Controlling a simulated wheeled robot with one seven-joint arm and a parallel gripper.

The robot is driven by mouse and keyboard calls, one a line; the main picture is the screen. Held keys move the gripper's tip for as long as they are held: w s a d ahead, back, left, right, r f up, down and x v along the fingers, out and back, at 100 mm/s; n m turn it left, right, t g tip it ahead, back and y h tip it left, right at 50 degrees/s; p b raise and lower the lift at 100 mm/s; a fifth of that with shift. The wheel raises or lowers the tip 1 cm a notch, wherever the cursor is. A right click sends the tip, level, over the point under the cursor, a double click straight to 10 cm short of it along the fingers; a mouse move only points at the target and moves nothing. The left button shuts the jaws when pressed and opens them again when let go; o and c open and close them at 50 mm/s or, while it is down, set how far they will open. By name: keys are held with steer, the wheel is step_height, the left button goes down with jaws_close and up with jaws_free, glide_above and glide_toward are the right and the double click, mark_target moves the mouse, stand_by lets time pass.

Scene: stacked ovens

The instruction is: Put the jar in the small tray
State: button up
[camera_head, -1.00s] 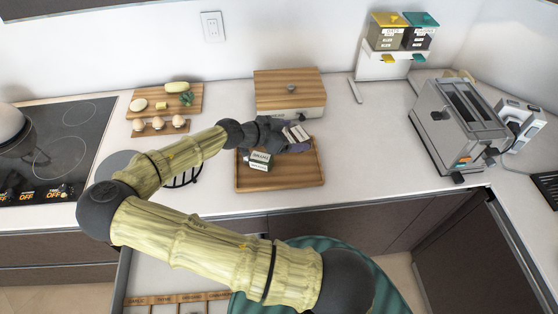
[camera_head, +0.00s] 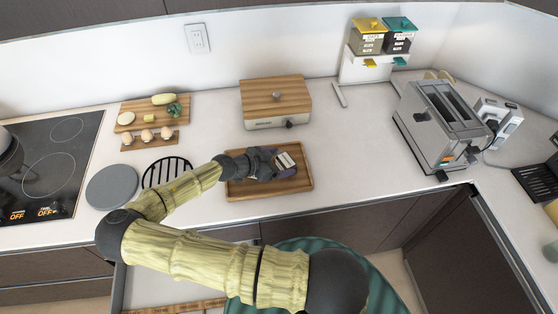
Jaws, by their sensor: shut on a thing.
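The small wooden tray (camera_head: 272,191) lies on the counter near its front edge, in front of the wooden-lidded box. My gripper (camera_head: 278,165) is over the tray, reaching in from the left. It is shut on the jar (camera_head: 287,160), whose pale label with dark print shows at the fingertips. The jar is tilted and over the right half of the tray. I cannot tell whether it touches the tray floor. My gripper and wrist hide the tray's middle and part of the jar.
Behind the tray stands a wooden-lidded box (camera_head: 276,95). A toaster (camera_head: 441,120) stands to the right. To the left are a grey round plate (camera_head: 112,186), a black wire rack (camera_head: 167,170), a cutting board with vegetables (camera_head: 150,112) and a cooktop (camera_head: 48,165). Counter right of the tray is clear.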

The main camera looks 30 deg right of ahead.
steer(key=shift+f, duration=0.25)
steer(key=shift+f, duration=0.15)
steer(key=o, duration=0.9)
steer(key=shift+r, duration=0.2)
steer(key=shift+a, duration=0.3)
steer(key=b+v, duration=0.4)
steer(key=v, duration=0.6)
steer(key=shift+a+r, duration=0.1)
steer(key=shift+a, duration=0.1)
steer(key=shift+s+a+r, duration=0.1)
steer(key=shift+a+r, duration=0.25)
steer(key=shift+a, duration=0.05)
